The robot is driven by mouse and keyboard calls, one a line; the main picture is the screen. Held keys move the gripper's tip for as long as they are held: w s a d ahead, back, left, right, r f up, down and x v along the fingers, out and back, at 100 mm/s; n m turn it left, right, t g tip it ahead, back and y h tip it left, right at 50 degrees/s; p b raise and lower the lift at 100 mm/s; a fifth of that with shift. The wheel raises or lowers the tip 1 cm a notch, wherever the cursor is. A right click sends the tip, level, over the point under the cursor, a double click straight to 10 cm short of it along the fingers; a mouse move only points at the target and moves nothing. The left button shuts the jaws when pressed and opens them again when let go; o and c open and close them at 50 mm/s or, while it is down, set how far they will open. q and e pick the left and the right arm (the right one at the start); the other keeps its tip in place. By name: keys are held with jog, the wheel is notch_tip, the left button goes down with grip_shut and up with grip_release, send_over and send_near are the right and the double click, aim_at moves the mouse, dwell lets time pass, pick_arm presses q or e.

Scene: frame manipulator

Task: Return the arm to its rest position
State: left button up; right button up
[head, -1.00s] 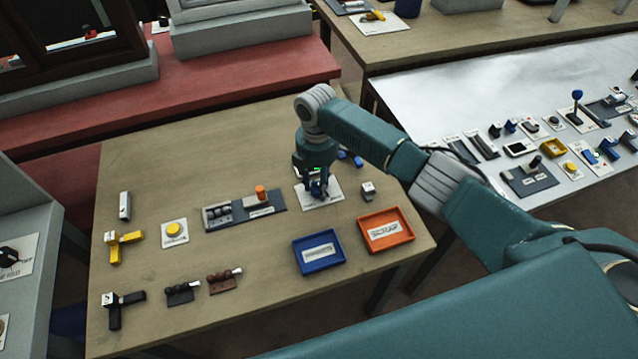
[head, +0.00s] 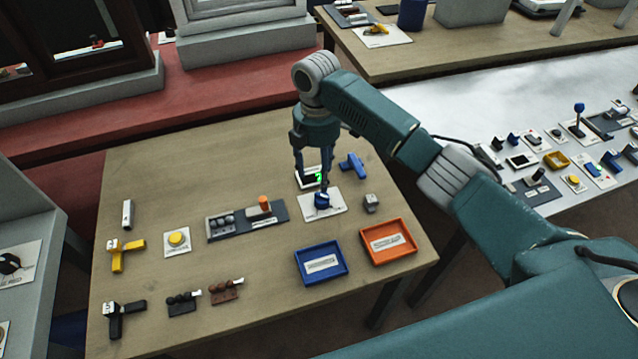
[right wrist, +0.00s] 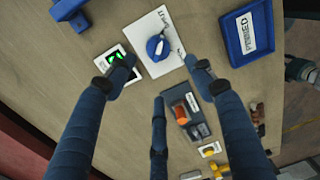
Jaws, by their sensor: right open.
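My right arm reaches in from the right in the head view. Its right gripper (head: 315,180) points down over the back right of the wooden table. In the right wrist view its fingers (right wrist: 160,78) are spread with nothing between them. Below them is a blue knob (head: 322,200) on a white plate, which also shows in the right wrist view (right wrist: 155,46). The fingers appear apart from the knob. A small device with a green display (right wrist: 115,60) lies beside the plate, partly hidden by a finger. My left gripper is not in view.
A blue tray (head: 345,271) and an orange tray (head: 412,252) stand at the table's front right. A blue tool (head: 353,165) and a grey cube (head: 371,203) are near the gripper. A grey panel (head: 225,232) with an orange piece lies to the left.

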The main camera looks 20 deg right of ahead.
notch_tip(320, 180, up, 2)
jog(key=shift+r, duration=0.1)
dwell(0.5)
